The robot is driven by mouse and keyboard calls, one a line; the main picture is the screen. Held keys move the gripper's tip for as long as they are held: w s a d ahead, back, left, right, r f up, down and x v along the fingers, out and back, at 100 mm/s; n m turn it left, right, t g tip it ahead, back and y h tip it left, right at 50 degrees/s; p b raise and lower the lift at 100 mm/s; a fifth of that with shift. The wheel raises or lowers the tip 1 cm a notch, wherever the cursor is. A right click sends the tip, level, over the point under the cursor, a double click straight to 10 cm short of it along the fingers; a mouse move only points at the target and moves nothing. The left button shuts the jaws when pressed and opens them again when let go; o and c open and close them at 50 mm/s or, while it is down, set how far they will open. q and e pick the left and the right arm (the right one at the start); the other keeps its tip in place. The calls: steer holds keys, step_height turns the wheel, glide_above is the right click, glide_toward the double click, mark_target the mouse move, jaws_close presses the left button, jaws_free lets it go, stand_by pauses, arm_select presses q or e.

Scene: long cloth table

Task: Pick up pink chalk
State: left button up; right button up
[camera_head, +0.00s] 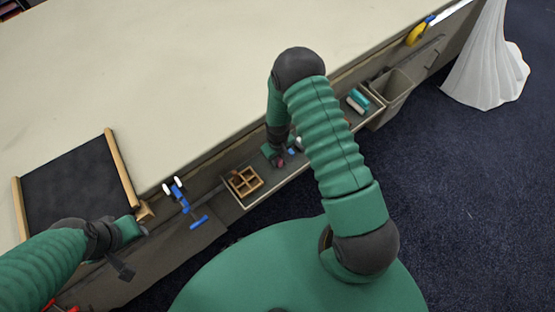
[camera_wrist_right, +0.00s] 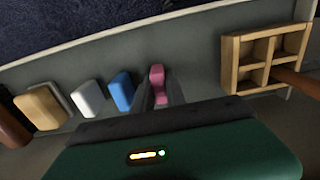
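The pink chalk (camera_wrist_right: 157,84) stands out between the two dark fingers of my right gripper (camera_wrist_right: 161,92) in the right wrist view. The fingers lie close on either side of it; whether both press on it I cannot tell. In the head view the pink chalk (camera_head: 281,163) is a small spot at the tip of my right gripper (camera_head: 277,157), low over the narrow tray (camera_head: 270,181) along the table's side. My left gripper (camera_head: 122,264) is at the lower left, near the framed blackboard, with no pink chalk visible at it; its opening is unclear.
Blue (camera_wrist_right: 121,92), white (camera_wrist_right: 87,99) and tan (camera_wrist_right: 42,108) blocks stand left of the chalk in the wrist view. A wooden divided box (camera_wrist_right: 265,58) is to its right. The blackboard (camera_head: 75,185) lies on the table's left; the tabletop (camera_head: 170,70) beyond is clear.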

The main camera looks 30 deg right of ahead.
steer(key=shift+d, duration=0.1)
jaws_close()
steer(key=shift+a+r, duration=0.1)
steer(key=shift+a, duration=0.2)
steer(key=shift+r, duration=0.65)
step_height(320, 180, up, 2)
steer(key=shift+d+r, duration=0.1)
steer(key=s+a+r+b, duration=0.1)
steer(key=s+a, duration=0.8)
steer(key=a, duration=0.3)
steer(key=shift+s+a+r, duration=0.15)
steer(key=shift+s+a, duration=0.2)
steer(key=shift+a, duration=0.05)
